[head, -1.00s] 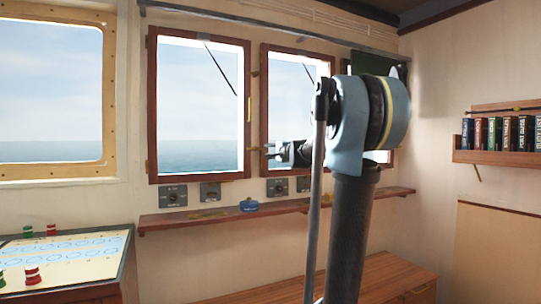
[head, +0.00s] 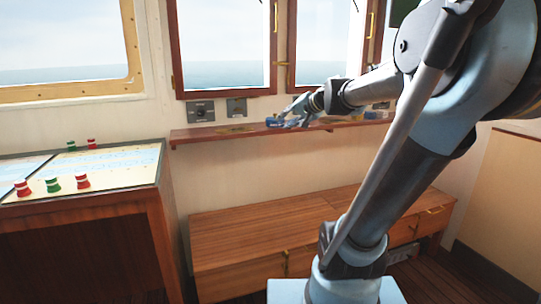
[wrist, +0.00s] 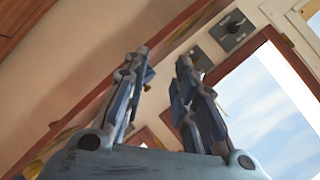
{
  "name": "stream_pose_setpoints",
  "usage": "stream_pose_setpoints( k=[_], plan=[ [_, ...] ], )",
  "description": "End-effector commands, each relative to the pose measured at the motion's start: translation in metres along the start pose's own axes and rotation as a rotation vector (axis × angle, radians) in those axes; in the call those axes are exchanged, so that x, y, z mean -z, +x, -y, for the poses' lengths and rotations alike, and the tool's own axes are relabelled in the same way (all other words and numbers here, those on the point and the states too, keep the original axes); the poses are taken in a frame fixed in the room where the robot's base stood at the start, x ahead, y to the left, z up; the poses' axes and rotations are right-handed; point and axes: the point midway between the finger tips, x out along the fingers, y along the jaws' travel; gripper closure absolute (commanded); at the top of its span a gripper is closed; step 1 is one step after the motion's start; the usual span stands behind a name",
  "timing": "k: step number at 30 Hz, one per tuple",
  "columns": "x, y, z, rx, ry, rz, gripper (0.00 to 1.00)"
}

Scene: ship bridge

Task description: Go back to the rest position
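My gripper (head: 284,113) is at the end of my arm, in front of the narrow wall shelf (head: 190,135) below the windows in the head view. In the wrist view my gripper (wrist: 163,60) shows its two fingers apart, with nothing held between them.
A chart desk (head: 110,209) with red and green pieces stands at the left. A low wooden cabinet (head: 260,232) lies below the shelf. Switch panels (head: 201,110) are on the wall under the windows (head: 225,45). Something blue and yellow (head: 375,115) is farther right on the shelf.

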Motion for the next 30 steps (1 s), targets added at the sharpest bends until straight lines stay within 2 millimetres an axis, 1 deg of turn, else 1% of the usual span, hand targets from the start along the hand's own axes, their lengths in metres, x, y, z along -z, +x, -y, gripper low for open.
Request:
stream_pose_setpoints(
  k=[1,2,3,5,6,8,9,11,12,14,15,18,22,25,30],
  plan=[
    [-0.026,-0.006,-0.019,-0.047,-0.044,0.042,0.74],
    [-0.040,-0.009,-0.031,-0.077,-0.071,0.067,0.74],
    [-0.059,-0.013,-0.047,-0.117,-0.105,0.101,0.74],
    [-0.085,-0.021,-0.071,-0.179,-0.152,0.152,0.74],
    [-0.102,-0.027,-0.089,-0.222,-0.183,0.185,0.74],
    [-0.126,-0.037,-0.115,-0.287,-0.226,0.233,0.74],
    [-0.142,-0.044,-0.133,-0.333,-0.253,0.265,0.74],
    [-0.164,-0.056,-0.160,-0.401,-0.291,0.313,0.74],
    [-0.178,-0.064,-0.178,-0.448,-0.314,0.344,0.74],
    [-0.197,-0.077,-0.203,-0.516,-0.345,0.387,0.74],
    [-0.207,-0.085,-0.219,-0.560,-0.363,0.413,0.74],
    [-0.228,-0.104,-0.252,-0.653,-0.397,0.467,0.74],
    [-0.244,-0.120,-0.278,-0.732,-0.422,0.510,0.74],
    [-0.248,-0.126,-0.285,-0.758,-0.429,0.524,0.74],
    [-0.249,-0.127,-0.287,-0.762,-0.430,0.526,0.74]
  ],
)
